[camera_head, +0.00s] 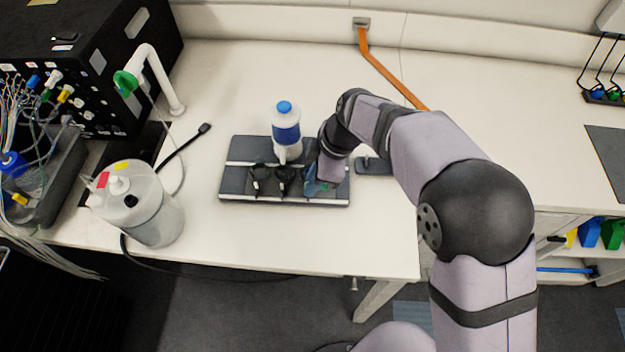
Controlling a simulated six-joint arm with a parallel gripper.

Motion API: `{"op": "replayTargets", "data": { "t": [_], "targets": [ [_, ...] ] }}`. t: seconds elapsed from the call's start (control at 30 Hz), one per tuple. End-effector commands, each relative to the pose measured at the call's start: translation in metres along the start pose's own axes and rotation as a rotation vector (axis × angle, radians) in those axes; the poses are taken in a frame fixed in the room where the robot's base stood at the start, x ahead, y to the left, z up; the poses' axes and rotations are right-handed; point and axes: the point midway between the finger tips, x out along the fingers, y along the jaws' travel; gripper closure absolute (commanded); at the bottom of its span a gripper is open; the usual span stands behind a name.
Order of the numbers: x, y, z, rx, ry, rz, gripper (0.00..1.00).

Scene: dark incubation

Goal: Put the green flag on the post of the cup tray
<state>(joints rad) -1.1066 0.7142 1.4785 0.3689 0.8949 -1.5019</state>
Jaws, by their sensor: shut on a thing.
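The cup tray (235,186) is a dark grey board with pale stripes, lying on the white bench. Black cups (260,173) stand on it in a row. A white bottle with a blue band and blue cap (286,130) stands toward its back. My gripper (317,187) points down over the right part of the tray, beside the cups.
A small dark grey plate (374,167) lies right of the tray, partly behind my arm. A clear round vessel (138,205) and a white bent pipe with a green end (160,80) stand at left. An orange cable (383,67) crosses the back. The bench in front of the tray is clear.

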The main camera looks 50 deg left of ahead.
Motion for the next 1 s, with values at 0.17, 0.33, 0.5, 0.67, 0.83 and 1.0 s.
{"op": "replayTargets", "data": {
  "t": [0.17,0.33,0.5,0.67,0.83,1.0],
  "targets": [
    [-0.0003,0.0001,-0.0001,0.0,0.0,0.0,0.95],
    [-0.0002,0.0004,-0.0001,0.0,0.0,0.001,0.63],
    [-0.0002,0.0011,0.0002,0.0,0.0,0.003,0.63],
    [-0.0002,0.0016,0.0003,0.0,0.0,0.005,0.63],
    [-0.0002,0.0016,0.0004,0.0,0.0,0.005,0.68],
    [-0.0011,0.0015,0.0001,0.0,0.0,0.005,0.68]
  ]
}}
